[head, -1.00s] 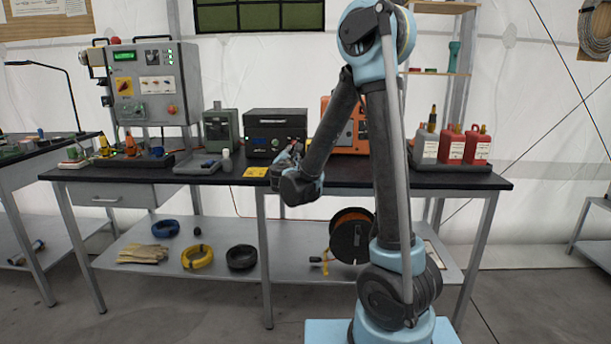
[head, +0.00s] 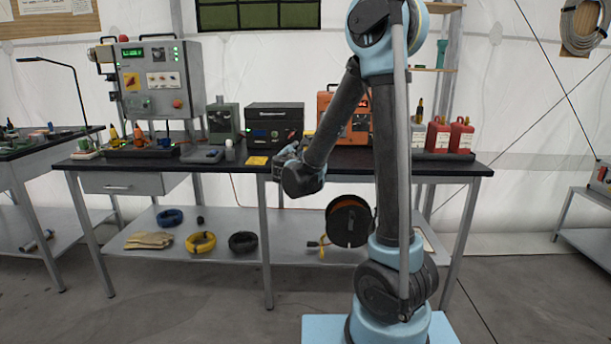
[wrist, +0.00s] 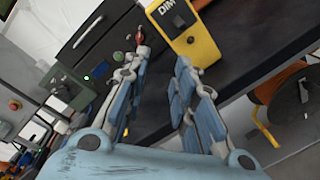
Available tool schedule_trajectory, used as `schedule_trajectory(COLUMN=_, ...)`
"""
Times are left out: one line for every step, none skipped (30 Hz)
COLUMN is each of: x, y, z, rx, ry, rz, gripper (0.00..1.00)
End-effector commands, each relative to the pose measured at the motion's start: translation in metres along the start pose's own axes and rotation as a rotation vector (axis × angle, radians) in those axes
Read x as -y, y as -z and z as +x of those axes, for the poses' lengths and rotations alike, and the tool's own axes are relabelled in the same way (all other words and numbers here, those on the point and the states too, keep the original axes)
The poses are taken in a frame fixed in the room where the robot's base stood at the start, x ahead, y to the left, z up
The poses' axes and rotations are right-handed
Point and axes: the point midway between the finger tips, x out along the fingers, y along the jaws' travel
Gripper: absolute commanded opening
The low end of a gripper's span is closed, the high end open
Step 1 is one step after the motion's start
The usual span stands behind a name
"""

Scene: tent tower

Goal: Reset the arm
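My arm stands at the right of the middle in the head view, with its forearm angled down to the left. My gripper (wrist: 160,68) shows in the wrist view with its two blue-grey fingers apart and nothing between them. In the head view my gripper (head: 287,155) is small and partly hidden by my wrist, at the front edge of the workbench (head: 225,170).
A black case (head: 275,125) and a green device (head: 222,123) stand on the bench, with a control panel (head: 153,80) at left. Red bottles (head: 461,136) stand at right. A cable reel (head: 349,220) and coils, including a yellow one (head: 201,242), lie on the lower shelf. Floor in front is clear.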

Motion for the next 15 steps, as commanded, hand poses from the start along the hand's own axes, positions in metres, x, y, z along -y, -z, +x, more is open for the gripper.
schedule_trajectory(x=0.006, y=-0.009, z=0.000, rx=0.007, ry=0.020, rz=0.021, gripper=0.25)
schedule_trajectory(x=0.009, y=-0.013, z=0.000, rx=0.010, ry=0.032, rz=0.034, gripper=0.25)
schedule_trajectory(x=0.014, y=-0.019, z=-0.001, rx=0.013, ry=0.048, rz=0.054, gripper=0.25)
schedule_trajectory(x=0.017, y=-0.023, z=-0.002, rx=0.017, ry=0.061, rz=0.070, gripper=0.25)
schedule_trajectory(x=0.021, y=-0.028, z=-0.003, rx=0.020, ry=0.074, rz=0.086, gripper=0.25)
schedule_trajectory(x=0.026, y=-0.034, z=-0.004, rx=0.024, ry=0.094, rz=0.110, gripper=0.25)
schedule_trajectory(x=0.030, y=-0.039, z=-0.005, rx=0.028, ry=0.108, rz=0.128, gripper=0.25)
schedule_trajectory(x=0.035, y=-0.045, z=-0.007, rx=0.033, ry=0.127, rz=0.151, gripper=0.25)
schedule_trajectory(x=0.042, y=-0.052, z=-0.010, rx=0.039, ry=0.151, rz=0.180, gripper=0.25)
schedule_trajectory(x=0.048, y=-0.059, z=-0.012, rx=0.044, ry=0.171, rz=0.205, gripper=0.25)
schedule_trajectory(x=0.055, y=-0.066, z=-0.015, rx=0.051, ry=0.195, rz=0.234, gripper=0.25)
schedule_trajectory(x=0.064, y=-0.075, z=-0.020, rx=0.060, ry=0.228, rz=0.274, gripper=0.25)
schedule_trajectory(x=0.072, y=-0.082, z=-0.023, rx=0.068, ry=0.254, rz=0.308, gripper=0.25)
schedule_trajectory(x=0.080, y=-0.089, z=-0.027, rx=0.077, ry=0.281, rz=0.340, gripper=0.25)
schedule_trajectory(x=0.090, y=-0.098, z=-0.034, rx=0.087, ry=0.316, rz=0.385, gripper=0.25)
